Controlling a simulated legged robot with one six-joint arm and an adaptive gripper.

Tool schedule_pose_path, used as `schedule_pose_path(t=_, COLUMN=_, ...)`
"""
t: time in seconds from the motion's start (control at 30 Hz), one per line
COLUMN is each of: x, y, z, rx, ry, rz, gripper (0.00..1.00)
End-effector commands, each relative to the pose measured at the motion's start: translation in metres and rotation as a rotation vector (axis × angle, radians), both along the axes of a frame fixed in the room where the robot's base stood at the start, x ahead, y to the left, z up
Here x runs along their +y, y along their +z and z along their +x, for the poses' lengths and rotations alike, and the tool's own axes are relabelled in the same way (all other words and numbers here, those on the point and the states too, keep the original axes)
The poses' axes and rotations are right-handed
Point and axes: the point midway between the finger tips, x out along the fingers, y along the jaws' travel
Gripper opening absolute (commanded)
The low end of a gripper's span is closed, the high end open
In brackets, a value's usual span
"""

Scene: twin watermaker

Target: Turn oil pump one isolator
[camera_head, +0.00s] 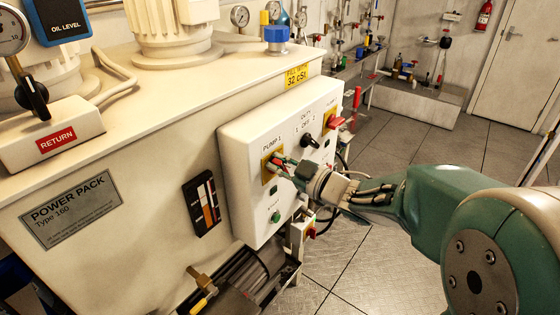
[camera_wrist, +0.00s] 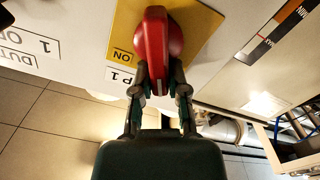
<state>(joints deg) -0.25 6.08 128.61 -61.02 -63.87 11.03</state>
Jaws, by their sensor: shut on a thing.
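The oil pump one isolator is a red rotary handle (camera_wrist: 151,45) on a yellow plate (camera_wrist: 200,20), seen in the wrist view. In the head view its yellow plate (camera_head: 266,172) sits under the "PUMP 1" label on the white control box. My gripper (camera_wrist: 158,85) is shut on the red handle, one finger on each side of it. The handle lies in line with my gripper, and "ON" is printed beside it on the plate. In the head view my gripper (camera_head: 285,164) reaches the box from the right and hides most of the handle.
The white control box (camera_head: 240,150) also carries a black duty selector (camera_head: 311,141), a green start button (camera_head: 276,216) and a second red isolator (camera_head: 335,122) farther right. A level gauge (camera_head: 202,204) is on the tank left of the box. Open floor (camera_head: 375,255) lies to the right.

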Motion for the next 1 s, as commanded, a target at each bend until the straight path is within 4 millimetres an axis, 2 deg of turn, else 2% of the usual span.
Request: schedule_pose_path(t=1.0, x=0.01, y=-0.02, z=-0.012, rx=-0.724, ry=0.006, rz=-0.564, gripper=0.0)
